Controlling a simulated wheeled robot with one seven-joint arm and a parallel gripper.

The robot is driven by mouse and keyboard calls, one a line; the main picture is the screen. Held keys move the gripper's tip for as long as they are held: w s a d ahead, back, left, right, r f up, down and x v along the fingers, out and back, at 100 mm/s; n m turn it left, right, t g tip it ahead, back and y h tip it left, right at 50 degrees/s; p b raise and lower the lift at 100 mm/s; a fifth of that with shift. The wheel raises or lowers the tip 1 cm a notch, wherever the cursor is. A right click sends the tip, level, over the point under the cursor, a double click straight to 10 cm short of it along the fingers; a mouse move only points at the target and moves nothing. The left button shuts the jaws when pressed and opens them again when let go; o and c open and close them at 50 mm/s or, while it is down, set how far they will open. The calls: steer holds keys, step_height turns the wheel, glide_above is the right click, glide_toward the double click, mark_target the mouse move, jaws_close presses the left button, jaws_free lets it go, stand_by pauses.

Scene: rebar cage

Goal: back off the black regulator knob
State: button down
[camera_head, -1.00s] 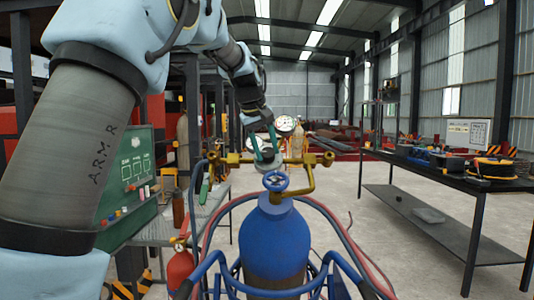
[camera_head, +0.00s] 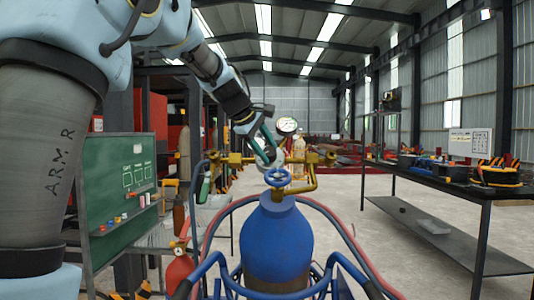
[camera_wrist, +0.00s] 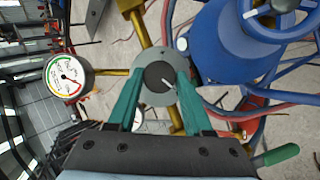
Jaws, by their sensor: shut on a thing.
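The black regulator knob (camera_wrist: 160,76) shows in the wrist view as a dark disc with a white pointer line, inside a grey round body. My gripper (camera_wrist: 160,92) has its two green fingers on either side of that round body and is shut on it. In the head view my gripper (camera_head: 266,152) reaches the brass regulator (camera_head: 235,158) above the blue cylinder, and the knob is mostly hidden behind the fingers. A pressure gauge (camera_wrist: 69,77) is left of the knob in the wrist view; it also shows in the head view (camera_head: 288,125).
The blue cylinder (camera_head: 276,240) with its blue handwheel (camera_head: 278,177) stands just below the regulator, in a blue tube cart. Red and blue hoses loop around it. A black workbench (camera_head: 440,190) stands at right, a green board (camera_head: 120,190) at left.

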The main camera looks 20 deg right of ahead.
stand_by(0.5)
steer(key=shift+c, duration=1.5)
jaws_free()
steer(key=b+v, duration=0.1)
steer(key=v, duration=0.9)
steer(key=shift+a+r, duration=0.25)
steer(key=shift+r, duration=0.05)
steer(key=shift+s, duration=0.15)
